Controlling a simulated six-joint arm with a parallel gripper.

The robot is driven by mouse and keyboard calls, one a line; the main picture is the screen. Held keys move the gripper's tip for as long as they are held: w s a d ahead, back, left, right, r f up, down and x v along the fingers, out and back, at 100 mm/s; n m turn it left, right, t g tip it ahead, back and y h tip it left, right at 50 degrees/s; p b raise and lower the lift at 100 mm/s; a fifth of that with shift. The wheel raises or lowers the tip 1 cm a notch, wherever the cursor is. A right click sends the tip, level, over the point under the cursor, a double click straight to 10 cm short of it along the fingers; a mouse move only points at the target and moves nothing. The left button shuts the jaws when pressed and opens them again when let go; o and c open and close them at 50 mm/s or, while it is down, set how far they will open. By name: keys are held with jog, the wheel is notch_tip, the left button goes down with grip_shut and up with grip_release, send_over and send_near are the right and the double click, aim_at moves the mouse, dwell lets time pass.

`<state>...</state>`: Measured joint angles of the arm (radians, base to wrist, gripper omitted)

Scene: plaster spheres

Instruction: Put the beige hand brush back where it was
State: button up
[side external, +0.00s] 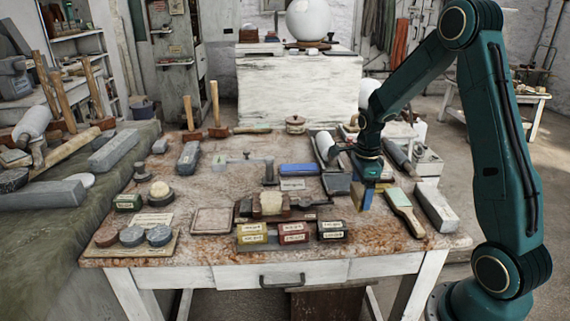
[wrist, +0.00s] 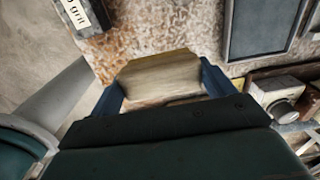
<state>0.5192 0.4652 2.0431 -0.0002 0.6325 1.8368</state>
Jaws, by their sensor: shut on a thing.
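My gripper (side external: 366,190) is over the right part of the stained worktable (side external: 220,255), pointing down, its blue fingers low near the tabletop. In the wrist view my gripper (wrist: 162,92) is shut on the beige hand brush (wrist: 158,76), a tan block held between the two blue fingers. Only a little of the brush shows in the side view, and its lower part is hidden. I cannot tell whether it touches the table.
A blue box (side external: 299,169), labelled blocks (side external: 293,232) and a pale lump on a stand (side external: 271,204) are to the left.

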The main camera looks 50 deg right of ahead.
aim_at(361, 189)
jog(key=shift+f, duration=1.95)
jog(key=shift+f, duration=0.15)
jog(key=o, duration=0.8)
notch_tip(361, 189, up, 12)
jog(key=shift+r, duration=0.15)
